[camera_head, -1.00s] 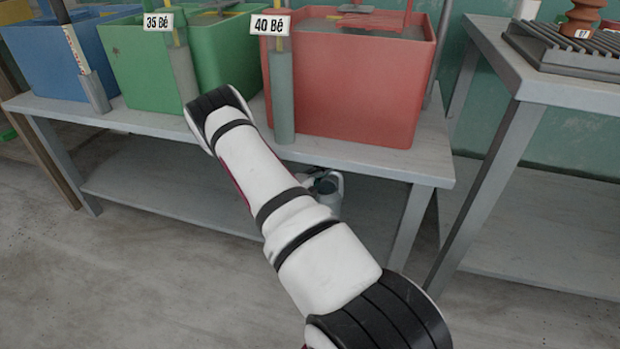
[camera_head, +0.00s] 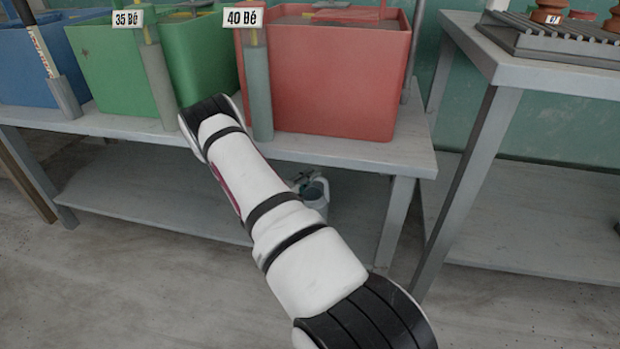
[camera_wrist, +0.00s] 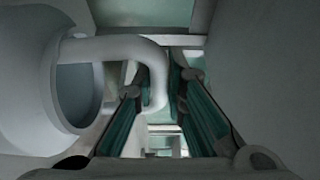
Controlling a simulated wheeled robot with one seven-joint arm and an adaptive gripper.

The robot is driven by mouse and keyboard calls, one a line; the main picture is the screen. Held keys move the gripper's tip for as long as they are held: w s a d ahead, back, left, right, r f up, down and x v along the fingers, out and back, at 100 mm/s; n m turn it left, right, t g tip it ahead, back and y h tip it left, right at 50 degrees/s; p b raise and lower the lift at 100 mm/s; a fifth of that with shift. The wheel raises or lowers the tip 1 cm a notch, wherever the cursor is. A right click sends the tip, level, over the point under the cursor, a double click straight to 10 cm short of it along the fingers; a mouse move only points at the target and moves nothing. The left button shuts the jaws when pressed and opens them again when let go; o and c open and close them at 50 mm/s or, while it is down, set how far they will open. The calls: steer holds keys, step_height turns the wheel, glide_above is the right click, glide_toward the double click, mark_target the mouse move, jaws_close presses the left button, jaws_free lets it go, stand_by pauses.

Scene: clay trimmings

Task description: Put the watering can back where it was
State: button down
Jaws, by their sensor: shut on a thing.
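The pale grey watering can (camera_head: 314,196) shows in the camera_head view below the front edge of the bench top, partly hidden behind my arm. In the camera_wrist view its round, open body (camera_wrist: 28,85) fills the left side, and its curved handle (camera_wrist: 112,48) reaches across between my fingers. My gripper (camera_wrist: 160,92) is shut on the handle, with one dark green finger on each side. My gripper (camera_head: 303,180) is small and mostly hidden in the camera_head view. I cannot tell whether the can touches the lower shelf.
The grey bench (camera_head: 345,152) carries a blue bin (camera_head: 22,75), a green bin (camera_head: 105,70) and a red bin (camera_head: 335,85). Its lower shelf (camera_head: 140,190) looks largely clear. A second table (camera_head: 545,76) stands at right. Bare floor (camera_head: 130,290) lies in front.

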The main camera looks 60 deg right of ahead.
steer(key=c, duration=2.1)
jaws_free()
steer(key=shift+f, duration=0.1)
steer(key=o, duration=0.5)
steer(key=shift+c, duration=0.2)
steer(key=shift+a, duration=0.2)
steer(key=a+p, duration=0.5)
steer(key=a, duration=0.6)
steer(key=shift+w+a, duration=0.3)
